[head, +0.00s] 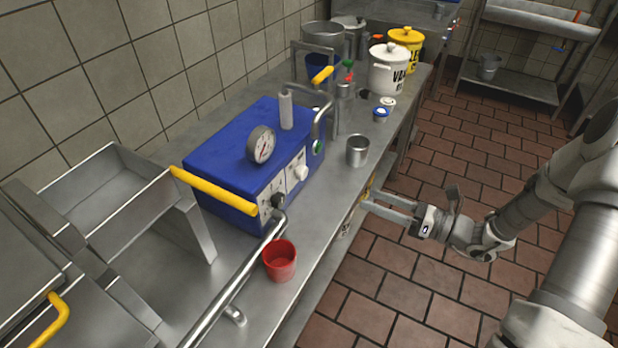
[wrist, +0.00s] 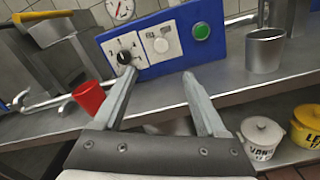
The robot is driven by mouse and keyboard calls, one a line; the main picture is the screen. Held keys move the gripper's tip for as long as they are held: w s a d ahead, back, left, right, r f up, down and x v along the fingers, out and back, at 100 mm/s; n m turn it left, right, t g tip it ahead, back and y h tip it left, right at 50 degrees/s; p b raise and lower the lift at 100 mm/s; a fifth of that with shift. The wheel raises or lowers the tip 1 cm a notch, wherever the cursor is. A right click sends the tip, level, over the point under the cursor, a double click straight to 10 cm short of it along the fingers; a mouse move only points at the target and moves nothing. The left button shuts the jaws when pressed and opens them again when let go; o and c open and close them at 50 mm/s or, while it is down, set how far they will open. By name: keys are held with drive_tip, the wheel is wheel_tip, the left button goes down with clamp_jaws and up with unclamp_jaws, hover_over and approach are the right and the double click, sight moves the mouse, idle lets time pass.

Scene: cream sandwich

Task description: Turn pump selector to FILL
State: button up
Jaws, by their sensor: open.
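The blue pump box (head: 225,160) sits on the steel counter, with a control face towards the aisle. In the wrist view this face (wrist: 180,55) carries a black knob (wrist: 124,57) on a white marked plate, a white knob (wrist: 161,45) on a second plate, and a green button (wrist: 201,31). The head view shows the black knob (head: 278,200) and white knob (head: 301,172) too. The lettering is too small to read, so I cannot tell which position is FILL. My gripper (head: 367,200) is open and empty, over the aisle side of the counter, apart from both knobs; its fingers (wrist: 160,73) point towards the face.
A red cup (head: 280,261) and steel cup (head: 357,151) stand near the counter edge. A pipe (head: 235,292) runs along the left front, and a yellow-handled lever (head: 213,190) crosses beside the box. Lidded pots (head: 388,70) stand farther back. The tiled aisle is open.

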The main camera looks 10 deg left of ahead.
sight(305, 173)
drive_tip(key=b+x, duration=0.2)
drive_tip(key=x, duration=1.5)
drive_tip(key=shift+w+a+b, duration=0.15)
drive_tip(key=shift+w+b, duration=0.05)
drive_tip(key=shift+b, duration=0.1)
clamp_jaws()
